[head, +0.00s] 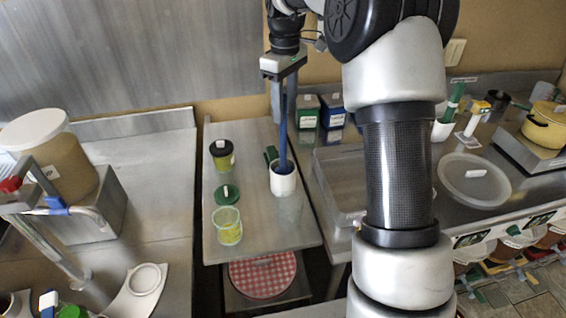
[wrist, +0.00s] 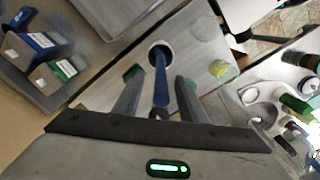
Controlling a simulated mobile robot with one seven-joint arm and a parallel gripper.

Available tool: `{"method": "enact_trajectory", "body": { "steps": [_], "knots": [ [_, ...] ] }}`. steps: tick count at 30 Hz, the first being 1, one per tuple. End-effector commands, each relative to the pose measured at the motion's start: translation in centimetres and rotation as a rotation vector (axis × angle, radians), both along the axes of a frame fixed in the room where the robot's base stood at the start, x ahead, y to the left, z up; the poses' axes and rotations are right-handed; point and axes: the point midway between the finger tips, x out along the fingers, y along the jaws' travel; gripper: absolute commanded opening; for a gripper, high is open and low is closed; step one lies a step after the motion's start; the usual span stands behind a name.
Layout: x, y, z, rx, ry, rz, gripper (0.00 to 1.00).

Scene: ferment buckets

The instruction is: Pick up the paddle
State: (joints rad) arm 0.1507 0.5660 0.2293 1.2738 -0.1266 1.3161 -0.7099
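The paddle shows as a long blue handle (head: 283,148) standing nearly upright in a white container (head: 284,182) on the narrow metal table. Its lower end is hidden inside the container. My gripper (head: 283,112) points down from above, around the upper part of the handle. In the wrist view, the blue handle (wrist: 160,82) runs between the two fingers of my gripper (wrist: 158,90), with a visible gap on each side. The fingers are open and do not appear to touch it. The dark mouth of the container (wrist: 160,49) lies beyond the fingertips.
A dark-lidded jar (head: 222,154), a green lid (head: 227,194) and a clear cup (head: 228,226) stand left of the container. A metal tray (head: 335,190) lies right. Blue and green boxes (head: 331,111) stand behind. A large bucket (head: 48,145) is far left.

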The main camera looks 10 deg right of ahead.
Motion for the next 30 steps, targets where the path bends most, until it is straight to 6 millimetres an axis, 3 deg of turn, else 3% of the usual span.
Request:
{"method": "enact_trajectory", "body": {
  "steps": [5,12,21,28,30],
  "knots": [
    [0.0,0.2,-1.4,0.001,0.002,0.0,0.38],
    [0.0,0.4,-4.8,0.001,0.002,-0.001,0.38],
    [0.1,0.4,-5.4,0.0,0.0,-0.001,0.38],
    [0.1,0.4,-5.4,-0.001,-0.001,-0.001,0.01],
    [0.1,0.4,-5.3,0.0,-0.001,-0.001,0.0]
  ]
}}
